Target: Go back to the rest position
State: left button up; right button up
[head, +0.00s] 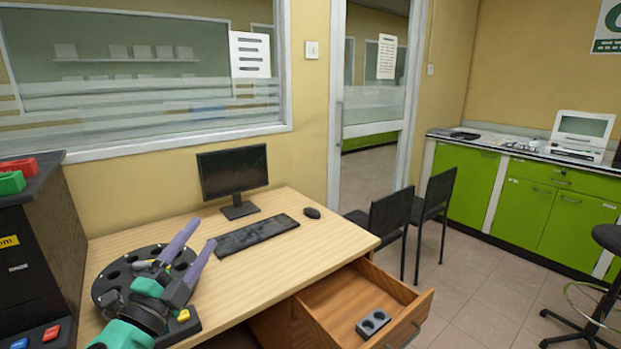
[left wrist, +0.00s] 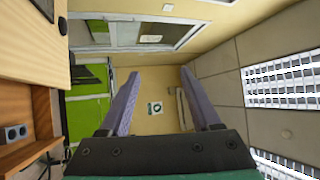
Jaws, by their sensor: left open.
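My left gripper (head: 190,243) is at the lower left in the head view, above the desk and in front of a round dark rack with holes (head: 106,287). Its two purple fingers are spread apart with nothing between them. In the left wrist view the open fingers (left wrist: 165,92) point toward the far wall and sign, with free air between them. My right gripper is not in either view.
The wooden desk (head: 320,243) holds a monitor (head: 232,172), a keyboard (head: 257,235) and a mouse (head: 312,213). Its drawer (head: 325,312) stands open with a grey two-hole block (head: 373,323) inside. Dark chairs (head: 390,215) stand beyond. A dark cabinet (head: 32,250) is at left.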

pick_arm(q)
jog(key=s+a+f+n+g+y, duration=0.3)
jog(key=a+f+n+g+y, duration=0.15)
jog(key=f+n, duration=0.4)
jog(key=s+a+f+n+g+y, duration=0.35)
jog(key=f+n+y, duration=0.2)
jog(key=f, duration=0.65)
jog(key=s+d+f+n+g+h, duration=0.25)
jog(key=s+f+g, duration=0.25)
jog(key=s+f, duration=0.25)
jog(key=s+d+f+n+g+h, duration=0.1)
jog(key=s+d+f+g+h, duration=0.2)
jog(key=s+f, duration=0.45)
jog(key=s+f+g+y+p, duration=0.1)
jog(key=s+f+g+p, duration=0.25)
jog(key=f, duration=1.65)
jog(key=s+a+f+p, duration=0.1)
jog(key=s+f, duration=0.4)
jog(key=s, duration=0.3)
jog(key=s+a+f+p, duration=0.1)
jog(key=s+a+f, duration=0.1)
jog(key=s+f, duration=0.3)
jog(key=s, duration=0.3)
jog(key=shift+s+m, duration=0.2)
jog(key=shift+m, duration=0.15)
jog(key=shift+y, duration=0.25)
